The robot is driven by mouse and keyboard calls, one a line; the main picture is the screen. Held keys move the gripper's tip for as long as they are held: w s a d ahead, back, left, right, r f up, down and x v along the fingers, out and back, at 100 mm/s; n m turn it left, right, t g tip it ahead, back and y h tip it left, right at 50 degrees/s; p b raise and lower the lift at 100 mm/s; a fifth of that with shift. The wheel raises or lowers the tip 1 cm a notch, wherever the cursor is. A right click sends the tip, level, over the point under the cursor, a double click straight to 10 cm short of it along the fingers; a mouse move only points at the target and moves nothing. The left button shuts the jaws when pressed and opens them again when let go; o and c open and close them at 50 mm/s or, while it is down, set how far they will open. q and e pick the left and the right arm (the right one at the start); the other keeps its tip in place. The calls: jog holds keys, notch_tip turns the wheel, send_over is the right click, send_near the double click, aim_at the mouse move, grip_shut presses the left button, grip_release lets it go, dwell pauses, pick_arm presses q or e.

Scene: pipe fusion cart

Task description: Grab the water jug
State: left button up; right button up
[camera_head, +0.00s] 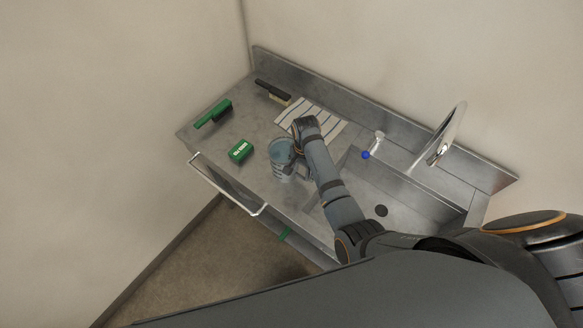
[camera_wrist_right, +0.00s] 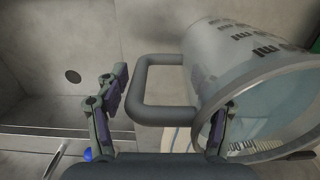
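The water jug (camera_head: 282,150) is a clear grey-blue jug standing upright on the steel counter, left of the sink. In the right wrist view the jug (camera_wrist_right: 245,65) shows its dark markings, open rim and thick grey handle (camera_wrist_right: 145,92). My right gripper (camera_wrist_right: 168,95) is open, with the handle between its two fingers. One finger is beyond the handle's outer bar, apart from it; the other is at the jug's wall near the rim, and I cannot tell if it touches. In the head view my right wrist partly hides the handle side. My left gripper is out of view.
A green box (camera_head: 240,151), a green brush (camera_head: 213,113), a dark-handled brush (camera_head: 272,92) and a striped cloth (camera_head: 326,127) lie on the counter. The sink (camera_head: 400,195) with its faucet (camera_head: 447,135) is to the right. A metal rail (camera_head: 225,185) runs along the front edge.

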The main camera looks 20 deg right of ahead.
grip_shut()
jog(key=shift+w+r, duration=0.15)
jog(key=shift+r, duration=0.1)
